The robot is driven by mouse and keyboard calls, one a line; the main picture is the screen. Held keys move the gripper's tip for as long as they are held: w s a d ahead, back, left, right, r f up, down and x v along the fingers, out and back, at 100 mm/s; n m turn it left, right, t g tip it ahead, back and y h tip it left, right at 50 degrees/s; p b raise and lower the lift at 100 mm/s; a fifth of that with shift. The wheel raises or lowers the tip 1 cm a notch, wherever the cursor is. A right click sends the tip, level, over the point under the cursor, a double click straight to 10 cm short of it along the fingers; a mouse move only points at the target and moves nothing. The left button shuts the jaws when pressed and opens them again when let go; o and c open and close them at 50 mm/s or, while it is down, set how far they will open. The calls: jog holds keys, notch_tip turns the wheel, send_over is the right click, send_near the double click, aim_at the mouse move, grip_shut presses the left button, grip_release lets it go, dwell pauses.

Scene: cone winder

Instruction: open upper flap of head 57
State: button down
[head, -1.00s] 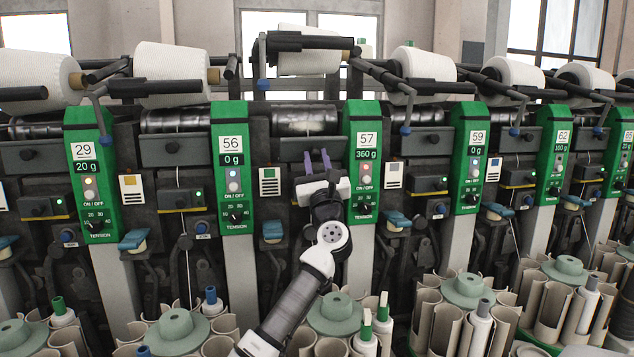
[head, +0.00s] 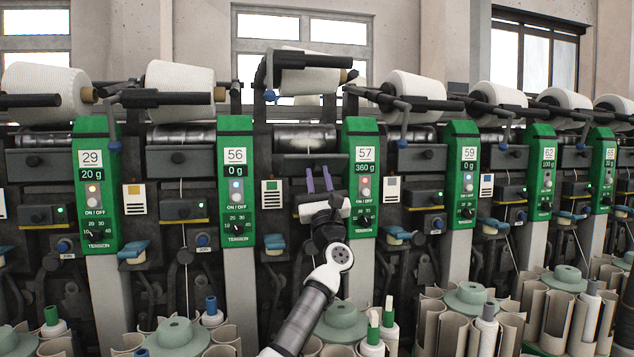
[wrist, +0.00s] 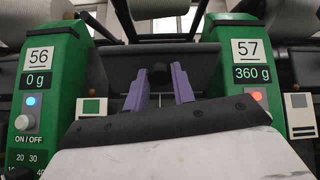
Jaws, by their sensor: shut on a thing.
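Head 57 has a green panel (head: 362,170) reading 57 and 360 g; it also shows in the wrist view (wrist: 252,50). Left of it is the head's upper flap (head: 290,161), a dark grey plate that looks upright and closed. It spans between panels 56 and 57 in the wrist view (wrist: 120,78). My gripper (head: 318,170), with two purple fingers, reaches the flap's front from below. In the wrist view the fingertips stand either side of the flap's dark round knob (wrist: 159,73) and are shut on it. In the head view the fingers hide the knob.
A white cone (head: 308,80) is held raised above head 57's bare drum (head: 305,137). Panel 56 (head: 236,170) stands to the left, panel 59 (head: 461,170) to the right. Below, bobbins and a green disc (head: 340,320) stand beside my arm.

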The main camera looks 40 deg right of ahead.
jog(key=shift+r, duration=0.1)
jog(key=c, duration=1.2)
grip_release()
jog(key=shift+o, duration=0.2)
jog(key=shift+s+a+f, duration=0.2)
jog(key=shift+s+f, duration=0.1)
jog(key=shift+f, duration=0.15)
jog(key=s+a, duration=0.6)
jog(key=s, duration=0.4)
jog(key=shift+s+a, duration=0.15)
jog(key=shift+a, duration=0.05)
